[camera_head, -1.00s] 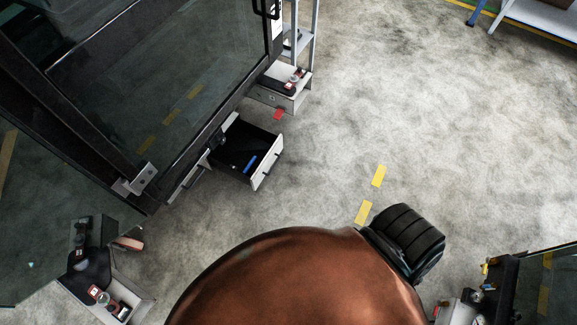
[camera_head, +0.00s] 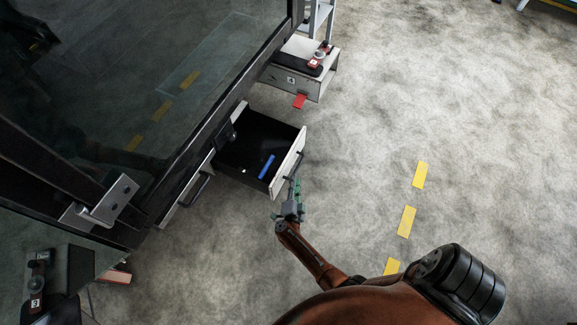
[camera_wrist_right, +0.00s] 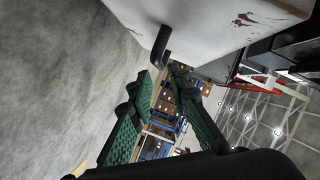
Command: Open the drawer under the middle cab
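The drawer (camera_head: 277,185) under the large glass-panelled cab (camera_head: 160,90) stands pulled out. Its black interior holds a small blue object, and its pale front carries a dark handle (camera_head: 297,165). My right gripper (camera_head: 297,183) is just outside the drawer front, by the handle's near end. In the right wrist view, its green ridged fingers (camera_wrist_right: 165,72) are apart, with a gap between them. The dark handle (camera_wrist_right: 161,45) hangs from the pale drawer front (camera_wrist_right: 215,22) close to the fingertips; whether they touch is unclear. My left gripper is not in view.
A second pale front with a dark handle (camera_head: 197,189) sits flush beside the open drawer. A pale box marked 4 (camera_head: 300,80) with a red tab (camera_head: 300,101) stands beyond it. Another unit marked 3 (camera_head: 38,285) is at lower left. Concrete floor at right is clear.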

